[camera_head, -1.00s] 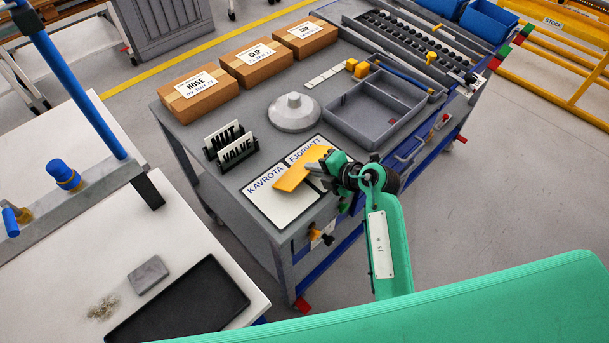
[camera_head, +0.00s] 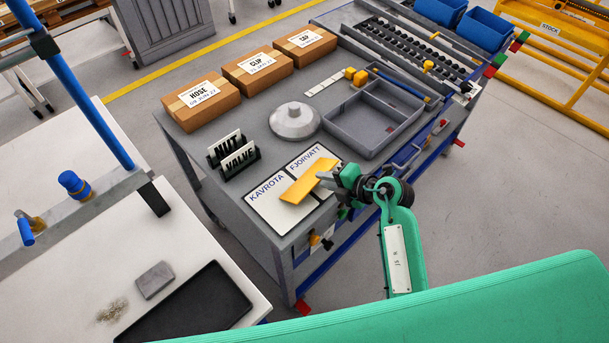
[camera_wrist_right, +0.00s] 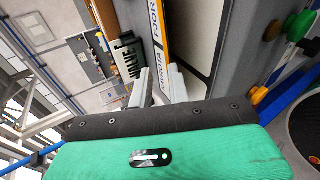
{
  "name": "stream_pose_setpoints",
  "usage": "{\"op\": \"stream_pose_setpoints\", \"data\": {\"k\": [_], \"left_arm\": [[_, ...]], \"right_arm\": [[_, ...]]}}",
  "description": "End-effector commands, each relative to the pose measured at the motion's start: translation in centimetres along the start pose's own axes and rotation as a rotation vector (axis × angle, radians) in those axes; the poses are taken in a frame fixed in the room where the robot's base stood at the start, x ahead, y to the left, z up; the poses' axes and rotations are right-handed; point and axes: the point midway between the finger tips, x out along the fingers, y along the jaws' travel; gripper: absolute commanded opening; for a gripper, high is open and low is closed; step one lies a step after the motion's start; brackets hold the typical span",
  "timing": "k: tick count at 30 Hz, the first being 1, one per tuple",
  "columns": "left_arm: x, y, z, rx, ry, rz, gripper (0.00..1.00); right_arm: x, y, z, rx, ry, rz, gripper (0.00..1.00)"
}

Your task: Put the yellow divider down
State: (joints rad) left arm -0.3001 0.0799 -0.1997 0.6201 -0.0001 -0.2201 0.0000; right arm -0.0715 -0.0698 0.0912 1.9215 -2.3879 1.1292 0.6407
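The yellow divider (camera_head: 308,186) lies over the two white cards, KAVROTA (camera_head: 268,205) and FJORVATT (camera_head: 312,158), slanting across both. It looks flat on or very close to them; I cannot tell whether it touches. My right gripper (camera_head: 324,178) is at the divider's right side, low over the cart's front edge. In the right wrist view its two grey fingers (camera_wrist_right: 161,72) stand apart, and the divider (camera_wrist_right: 163,22) shows as a thin orange strip just beyond and between them. The fingers look open around the divider's near edge. My left gripper is not in view.
NUT and VALVE signs (camera_head: 236,154) stand left of the cards. A grey round lid (camera_head: 294,122) and an empty divided grey tray (camera_head: 338,132) are behind. Cardboard boxes (camera_head: 258,66) line the back left. A white table (camera_head: 90,250) is at left.

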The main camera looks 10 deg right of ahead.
Motion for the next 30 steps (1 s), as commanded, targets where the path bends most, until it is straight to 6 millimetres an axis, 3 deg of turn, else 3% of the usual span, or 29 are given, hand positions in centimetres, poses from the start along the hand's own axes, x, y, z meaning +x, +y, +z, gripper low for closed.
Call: {"op": "stream_pose_setpoints", "data": {"k": [3,9,22,30], "left_arm": [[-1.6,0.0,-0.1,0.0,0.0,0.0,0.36],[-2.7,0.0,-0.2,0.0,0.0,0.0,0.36],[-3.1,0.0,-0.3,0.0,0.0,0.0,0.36],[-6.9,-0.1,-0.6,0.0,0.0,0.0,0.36]], "right_arm": [[-1.8,0.4,0.0,0.0,0.0,-0.002,0.18],[-3.4,0.1,0.0,-0.001,0.001,-0.002,0.18],[-3.8,0.3,0.0,-0.001,0.001,0.0,0.18],[-6.3,2.8,0.0,-0.001,0.0,-0.001,0.18]]}}
